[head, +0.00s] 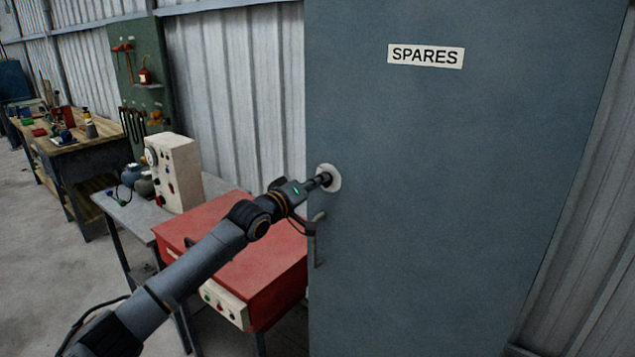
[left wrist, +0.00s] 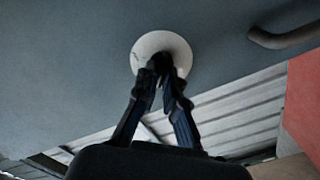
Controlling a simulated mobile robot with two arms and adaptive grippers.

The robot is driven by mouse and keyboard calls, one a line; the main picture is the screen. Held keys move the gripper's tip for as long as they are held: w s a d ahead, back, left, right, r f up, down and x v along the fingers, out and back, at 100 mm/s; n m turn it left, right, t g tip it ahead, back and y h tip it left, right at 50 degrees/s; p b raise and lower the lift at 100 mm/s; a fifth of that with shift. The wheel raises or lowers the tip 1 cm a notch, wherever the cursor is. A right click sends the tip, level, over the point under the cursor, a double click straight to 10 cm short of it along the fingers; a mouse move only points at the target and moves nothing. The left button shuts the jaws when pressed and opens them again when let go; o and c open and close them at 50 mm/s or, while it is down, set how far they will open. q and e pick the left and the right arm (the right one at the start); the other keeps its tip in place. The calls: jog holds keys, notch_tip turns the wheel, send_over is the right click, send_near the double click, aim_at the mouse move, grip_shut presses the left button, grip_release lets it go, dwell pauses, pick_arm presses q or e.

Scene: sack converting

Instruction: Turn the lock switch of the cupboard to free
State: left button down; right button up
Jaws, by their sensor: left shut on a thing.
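The cupboard (head: 450,200) is a tall grey-blue door with a "SPARES" label (head: 426,56). Its lock switch sits on a round pale plate (head: 333,172) near the door's left edge; the plate also shows in the left wrist view (left wrist: 150,46). My left gripper (head: 325,180) reaches the plate, and in the left wrist view its fingers (left wrist: 162,68) close together at the plate's middle. It is shut on the switch knob, which the fingers mostly hide. I cannot tell which way the knob points. My right gripper is not in view.
A door handle (head: 319,240) is just below the plate. A red machine (head: 240,260) and a table with a cream control box (head: 177,172) stand left of the cupboard, under my left arm. A workbench (head: 65,145) is farther back. Bare floor lies at left.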

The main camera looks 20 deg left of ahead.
pick_arm(q)
jog(key=shift+m, duration=0.3)
jog(key=shift+s+d+m+p, duration=0.15)
jog(key=shift+m+p, duration=0.8)
jog(key=shift+m, duration=3.35)
jog(key=shift+w+d+m+p, duration=0.15)
jog(key=shift+m+p, duration=0.8)
jog(key=shift+m, duration=3.35)
jog(key=shift+s, duration=0.1)
jog(key=c, duration=1.4)
grip_release()
jog(key=shift+c, duration=0.2)
